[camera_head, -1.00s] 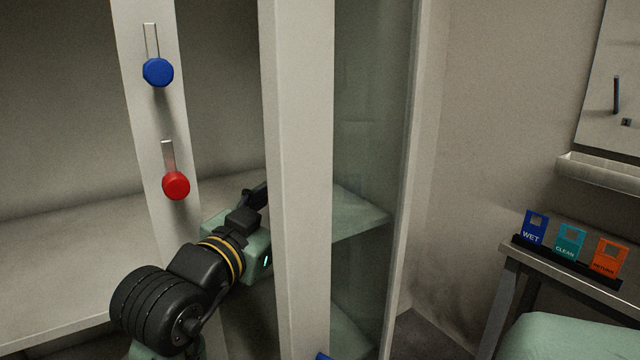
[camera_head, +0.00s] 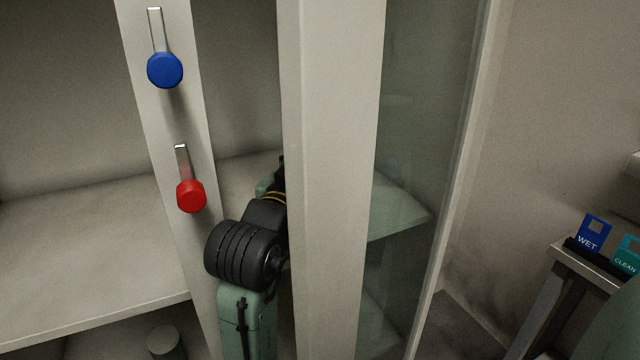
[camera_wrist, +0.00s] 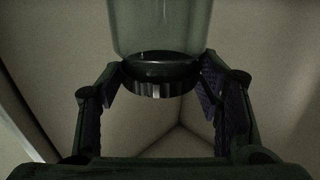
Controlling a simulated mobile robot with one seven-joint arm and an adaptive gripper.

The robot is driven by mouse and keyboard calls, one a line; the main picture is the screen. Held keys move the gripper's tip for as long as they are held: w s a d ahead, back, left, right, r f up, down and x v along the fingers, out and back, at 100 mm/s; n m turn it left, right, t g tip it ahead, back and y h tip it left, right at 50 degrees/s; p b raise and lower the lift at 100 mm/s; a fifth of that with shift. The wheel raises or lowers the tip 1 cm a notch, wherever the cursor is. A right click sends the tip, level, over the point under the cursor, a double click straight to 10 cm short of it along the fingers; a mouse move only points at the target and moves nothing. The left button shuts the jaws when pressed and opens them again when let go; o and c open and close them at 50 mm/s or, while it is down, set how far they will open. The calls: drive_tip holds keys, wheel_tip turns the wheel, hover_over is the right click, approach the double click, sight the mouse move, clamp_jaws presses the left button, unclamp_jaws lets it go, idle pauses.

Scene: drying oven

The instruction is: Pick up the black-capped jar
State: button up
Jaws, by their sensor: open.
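The jar (camera_wrist: 158,25) shows in the wrist view at the top centre, with a clear greenish body. Its black cap (camera_wrist: 160,68) is at the body's lower end in the picture, with a ribbed grey-black part below it. My gripper (camera_wrist: 161,75) is open, with one finger on each side of the cap. I cannot tell whether either finger touches it. In the head view my arm reaches into the cabinet behind a pale post; the gripper's fingers and the jar are hidden there.
A pale panel carries a blue knob (camera_head: 165,70) and a red knob (camera_head: 191,196). The wide pale post (camera_head: 335,180) stands close beside my arm. A glass panel (camera_head: 425,130) is right of it. A broad shelf (camera_head: 80,250) at left is bare. WET (camera_head: 591,233) and CLEAN (camera_head: 627,254) cards stand at far right.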

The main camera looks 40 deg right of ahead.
drive_tip(key=p+x, duration=0.1)
drive_tip(key=x, duration=0.4)
drive_tip(key=shift+d, duration=0.15)
drive_tip(key=shift+c, duration=0.2)
clamp_jaws()
idle(0.4)
